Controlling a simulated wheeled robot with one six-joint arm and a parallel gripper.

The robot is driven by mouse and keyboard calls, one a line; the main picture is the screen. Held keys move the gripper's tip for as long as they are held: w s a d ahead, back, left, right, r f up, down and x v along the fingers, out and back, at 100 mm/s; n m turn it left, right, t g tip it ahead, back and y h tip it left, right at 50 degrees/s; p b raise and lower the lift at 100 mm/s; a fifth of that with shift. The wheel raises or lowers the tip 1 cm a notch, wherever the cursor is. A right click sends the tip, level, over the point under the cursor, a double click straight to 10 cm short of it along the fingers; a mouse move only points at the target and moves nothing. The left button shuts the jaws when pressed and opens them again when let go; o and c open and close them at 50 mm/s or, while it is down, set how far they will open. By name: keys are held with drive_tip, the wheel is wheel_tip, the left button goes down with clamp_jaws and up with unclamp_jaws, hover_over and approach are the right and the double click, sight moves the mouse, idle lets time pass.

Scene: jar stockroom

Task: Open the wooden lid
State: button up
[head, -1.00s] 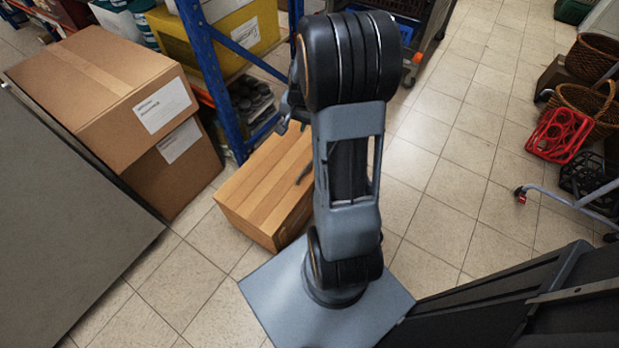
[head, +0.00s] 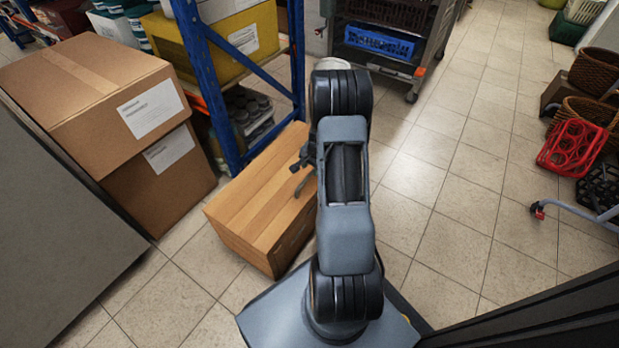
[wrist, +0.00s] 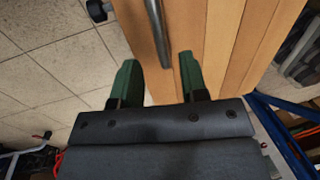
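A wooden box with a slatted wooden lid (head: 255,190) stands on the floor just left of my arm in the head view. Its lid lies flat and closed. My gripper (head: 302,165) is over the lid's right part, partly hidden by my arm. In the wrist view my gripper (wrist: 160,72) is open, with two green fingers apart and nothing held. The lid's planks (wrist: 222,40) fill the upper middle there. A grey metal bar (wrist: 157,28), seemingly the lid's handle, ends between the fingertips in the picture. I cannot tell its distance from them.
Stacked cardboard boxes (head: 105,95) stand to the left. A blue shelf upright (head: 190,50) rises close behind the wooden box. A cart with a blue crate (head: 378,42) is at the back. A red rack (head: 572,147) lies at right. Tiled floor (head: 450,190) is clear right of my arm.

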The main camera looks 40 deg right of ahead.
sight(309, 175)
drive_tip(key=shift+w+a+f+b, duration=0.15)
drive_tip(key=shift+f+b, duration=0.1)
drive_tip(key=shift+f, duration=0.5)
drive_tip(key=shift+w+f+b, duration=0.15)
drive_tip(key=shift+f+b, duration=0.05)
drive_tip(key=shift+f, duration=0.55)
drive_tip(key=shift+w+a+f+b, duration=0.15)
drive_tip(key=shift+f+b, duration=0.1)
drive_tip(key=shift+f, duration=0.5)
drive_tip(key=shift+d, duration=0.1)
clamp_jaws()
